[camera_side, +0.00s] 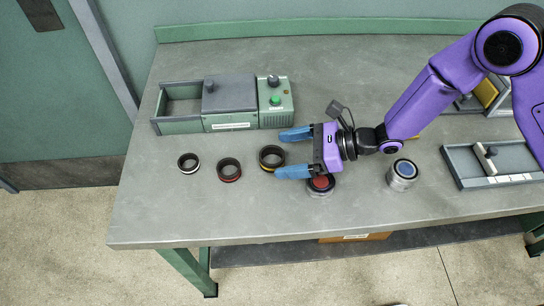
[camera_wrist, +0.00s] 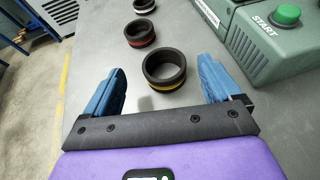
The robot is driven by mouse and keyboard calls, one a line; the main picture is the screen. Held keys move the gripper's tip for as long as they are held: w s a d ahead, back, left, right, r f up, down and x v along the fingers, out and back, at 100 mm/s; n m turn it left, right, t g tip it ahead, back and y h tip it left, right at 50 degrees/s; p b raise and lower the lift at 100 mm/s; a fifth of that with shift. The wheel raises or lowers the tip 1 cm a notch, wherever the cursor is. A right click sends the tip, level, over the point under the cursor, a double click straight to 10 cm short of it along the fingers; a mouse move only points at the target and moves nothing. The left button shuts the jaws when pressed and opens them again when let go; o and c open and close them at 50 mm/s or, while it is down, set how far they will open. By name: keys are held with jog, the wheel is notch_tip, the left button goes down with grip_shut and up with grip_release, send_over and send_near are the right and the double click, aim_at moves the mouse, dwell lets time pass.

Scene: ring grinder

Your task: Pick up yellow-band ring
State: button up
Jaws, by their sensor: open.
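The yellow-band ring (camera_side: 271,157) is a short black ring with a yellow stripe low on its side. It lies flat on the grey table. In the side view it is just left of my gripper (camera_side: 285,153), whose blue fingers point left. In the wrist view the yellow-band ring (camera_wrist: 165,69) sits ahead of and between the lines of the two fingers of my gripper (camera_wrist: 162,72). The jaws are open and empty. The lower finger overlaps the ring's near edge in the side view, and I cannot tell whether they touch.
A red-band ring (camera_side: 229,169) and a white-band ring (camera_side: 189,163) lie further left. Behind is a green grinder box (camera_side: 276,102) with a green START button (camera_wrist: 287,15). A red-topped round part (camera_side: 321,184) sits under my gripper; a blue-topped cylinder (camera_side: 402,175) stands right. The front left table is clear.

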aim_at(262, 157)
jog(key=shift+x, duration=2.25)
jog(key=shift+w+d+f, duration=0.1)
jog(key=shift+w+f, duration=0.05)
jog(key=shift+f, duration=0.05)
jog(key=c, duration=1.2)
jog(key=shift+r, duration=0.1)
